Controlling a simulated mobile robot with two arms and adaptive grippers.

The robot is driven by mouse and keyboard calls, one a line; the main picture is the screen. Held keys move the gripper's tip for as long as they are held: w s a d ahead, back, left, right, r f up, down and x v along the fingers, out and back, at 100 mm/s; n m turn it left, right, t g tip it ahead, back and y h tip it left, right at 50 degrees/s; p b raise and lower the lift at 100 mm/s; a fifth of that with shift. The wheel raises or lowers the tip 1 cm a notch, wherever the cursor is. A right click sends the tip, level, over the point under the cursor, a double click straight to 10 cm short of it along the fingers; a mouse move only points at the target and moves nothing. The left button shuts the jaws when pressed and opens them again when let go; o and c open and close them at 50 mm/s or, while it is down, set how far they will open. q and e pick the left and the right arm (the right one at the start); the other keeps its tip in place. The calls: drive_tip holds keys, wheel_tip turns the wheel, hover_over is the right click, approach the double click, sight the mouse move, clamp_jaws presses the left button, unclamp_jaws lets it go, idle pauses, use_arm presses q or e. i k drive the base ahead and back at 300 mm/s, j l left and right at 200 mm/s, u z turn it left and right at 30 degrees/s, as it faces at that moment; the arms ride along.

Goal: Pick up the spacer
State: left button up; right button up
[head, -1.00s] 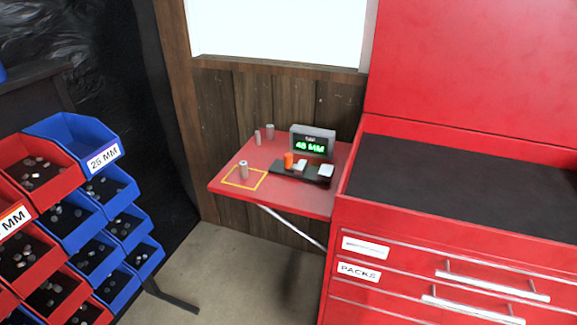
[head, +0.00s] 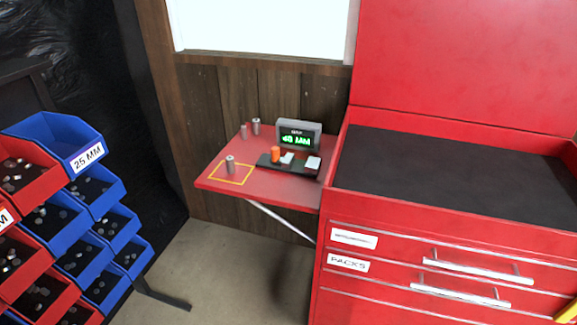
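A small grey metal cylinder, which looks like a spacer (head: 230,165), stands upright inside a yellow outlined square (head: 231,181) on a red fold-out shelf (head: 270,187). Two more grey cylinders stand at the back of the shelf, a smaller one (head: 244,131) and a larger one (head: 256,126). A grey display box (head: 299,134) with green digits stands at the back right, its reading blurred. In front of it a black tray (head: 299,172) carries an orange cylinder (head: 275,154) and two whitish blocks.
Red and blue bins (head: 93,187) of small metal pieces are stacked at the left; one label reads 25 MM. A red drawer cabinet (head: 450,222) with a black top stands right of the shelf. Open floor (head: 225,270) lies between them.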

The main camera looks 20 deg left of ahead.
sight(230, 159)
drive_tip(key=i+l+u, duration=0.15)
drive_tip(key=u, duration=0.2)
drive_tip(key=i+l+u, duration=0.25)
drive_tip(key=u, duration=0.15)
drive_tip(key=i+l+u, duration=0.35)
drive_tip(key=k+j, duration=0.05)
